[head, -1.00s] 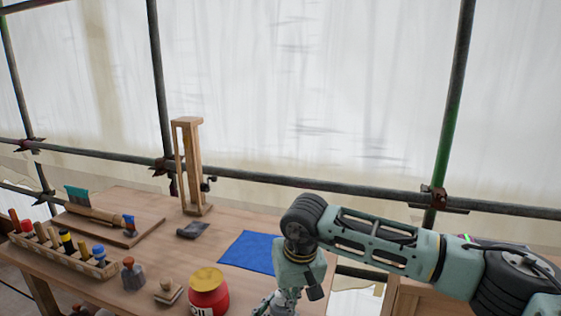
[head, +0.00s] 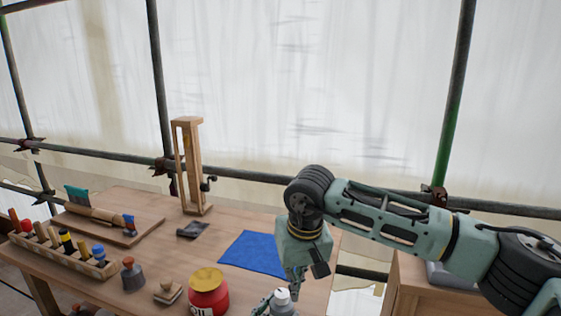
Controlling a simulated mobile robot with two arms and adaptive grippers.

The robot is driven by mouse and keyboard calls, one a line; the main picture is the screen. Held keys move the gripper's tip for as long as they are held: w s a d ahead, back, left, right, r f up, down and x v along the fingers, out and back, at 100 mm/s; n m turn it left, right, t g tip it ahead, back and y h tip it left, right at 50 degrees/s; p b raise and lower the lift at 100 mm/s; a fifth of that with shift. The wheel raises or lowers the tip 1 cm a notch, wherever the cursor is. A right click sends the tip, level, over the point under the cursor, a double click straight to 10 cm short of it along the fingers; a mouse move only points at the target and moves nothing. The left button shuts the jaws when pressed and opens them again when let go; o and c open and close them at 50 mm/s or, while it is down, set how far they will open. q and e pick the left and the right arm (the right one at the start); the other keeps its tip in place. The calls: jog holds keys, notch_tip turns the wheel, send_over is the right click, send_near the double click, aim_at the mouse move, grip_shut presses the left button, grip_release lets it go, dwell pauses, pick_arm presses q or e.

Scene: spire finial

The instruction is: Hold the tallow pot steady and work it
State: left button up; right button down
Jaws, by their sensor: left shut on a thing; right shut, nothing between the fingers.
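A small pale grey pot with a white top (head: 282,296), seemingly the tallow pot, shows at the bottom edge; its lower part is cut off. My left gripper (head: 268,303) is at its left side, shut on it, and only partly in view. My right gripper (head: 297,281) points down just above the pot, shut and empty. There seems to be a small gap between its fingertips and the pot's top.
A red jar with a gold lid (head: 208,291) stands left of the pot. A blue cloth (head: 249,252) lies behind. A wooden stamp (head: 167,291), a grey bottle (head: 132,273), a rack of handled tools (head: 62,252) and an upright wooden frame (head: 190,170) are on the table.

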pick_arm(q)
jog(key=shift+f, duration=0.1)
jog(key=o, duration=1.3)
